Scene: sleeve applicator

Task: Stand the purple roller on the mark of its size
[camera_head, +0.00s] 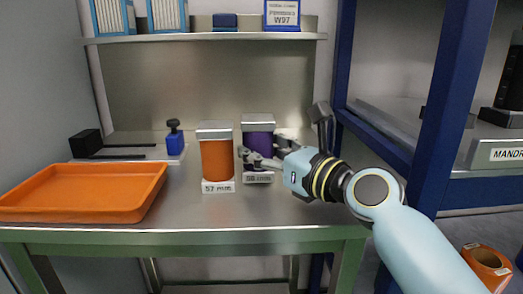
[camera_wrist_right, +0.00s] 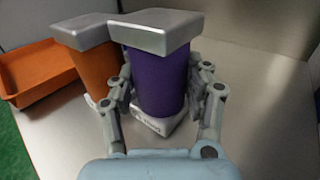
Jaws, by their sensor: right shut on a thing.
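The purple roller (camera_head: 258,143) stands upright at the middle of the metal bench, with a silver cap on top and a white labelled base below. My right gripper (camera_head: 260,160) reaches it from the right and is shut around its lower part. In the right wrist view the purple roller (camera_wrist_right: 158,80) is between the fingers (camera_wrist_right: 160,95), with its white base (camera_wrist_right: 153,125) under it. I cannot tell whether the roller touches the base. An orange roller (camera_head: 217,160) with a silver cap stands to its left on a base labelled 57. My left gripper is not in view.
An orange tray (camera_head: 90,213) lies on the bench at the left. A black block and a blue-knobbed fixture (camera_head: 174,140) stand behind it. A shelf (camera_head: 205,37) with boxes hangs at the back. A blue rack post (camera_head: 452,100) rises at the right.

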